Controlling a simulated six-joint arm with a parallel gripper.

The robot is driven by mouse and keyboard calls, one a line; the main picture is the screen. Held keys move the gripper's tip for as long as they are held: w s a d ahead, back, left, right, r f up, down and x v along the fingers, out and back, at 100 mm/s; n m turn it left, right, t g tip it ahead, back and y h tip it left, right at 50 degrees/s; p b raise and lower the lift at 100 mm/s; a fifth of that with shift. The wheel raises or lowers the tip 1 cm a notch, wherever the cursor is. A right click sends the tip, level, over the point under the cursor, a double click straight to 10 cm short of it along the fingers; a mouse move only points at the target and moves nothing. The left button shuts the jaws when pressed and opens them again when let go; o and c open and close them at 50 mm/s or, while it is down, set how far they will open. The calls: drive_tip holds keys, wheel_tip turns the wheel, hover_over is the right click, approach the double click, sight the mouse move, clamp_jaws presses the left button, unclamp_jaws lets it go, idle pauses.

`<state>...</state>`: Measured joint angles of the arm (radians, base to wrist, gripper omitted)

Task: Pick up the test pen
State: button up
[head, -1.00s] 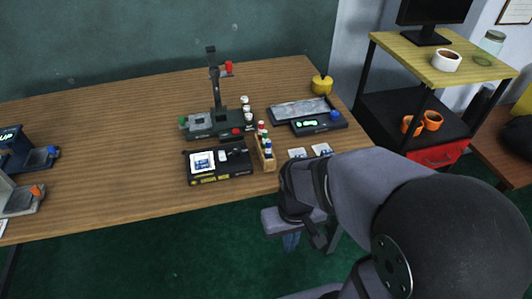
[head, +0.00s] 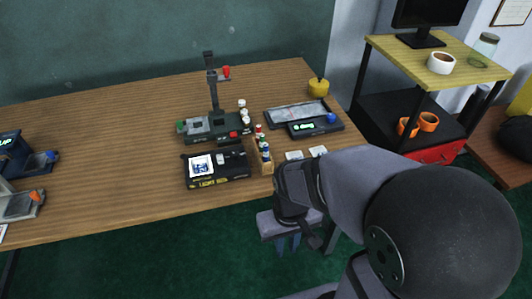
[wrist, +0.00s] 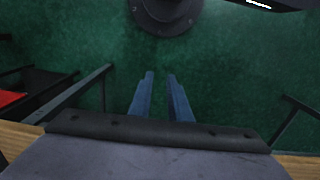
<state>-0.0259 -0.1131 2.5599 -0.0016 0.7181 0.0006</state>
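I cannot make out the test pen for certain. Slim upright items with coloured tops stand in a small wooden rack (head: 266,167) near the table's front edge, too small to tell apart. My gripper (head: 290,243) hangs in front of the table, right of the rack and lower in the picture. In the wrist view my gripper (wrist: 161,75) shows two blue fingers apart with nothing between them, over green floor. My forearm covers part of the table's front right corner.
A black box (head: 230,178) with a white card lies left of the rack. Behind stand a green-based stand (head: 205,128) with an upright post, several small bottles, and a black tray device (head: 315,127). A shelf cart (head: 450,68) stands right. The table's left middle is clear.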

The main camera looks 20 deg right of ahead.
drive_tip(key=a+r+g+p, duration=0.1)
drive_tip(key=p, duration=0.2)
wheel_tip(320, 180, up, 12)
drive_tip(key=m+t+h+p, duration=0.3)
drive_tip(key=m+t, duration=0.1)
drive_tip(key=m, duration=0.1)
hover_over(265, 145)
drive_tip(key=s+a, duration=0.2)
drive_tip(key=shift+w+d+f+m+p, duration=0.25)
drive_tip(key=shift+w+d+f+m, duration=0.15)
drive_tip(key=shift+f+m, duration=0.55)
drive_tip(key=shift+w+d+f+m+p, duration=0.3)
drive_tip(key=shift+f+m, duration=0.2)
drive_tip(key=shift+f, duration=0.7)
drive_tip(key=shift+w+d+f+m+p, duration=0.3)
drive_tip(key=shift+d+f+m, duration=0.15)
drive_tip(key=shift+f+m, duration=0.5)
drive_tip(key=shift+f, duration=0.15)
drive_tip(key=shift+c, duration=0.7)
clamp_jaws()
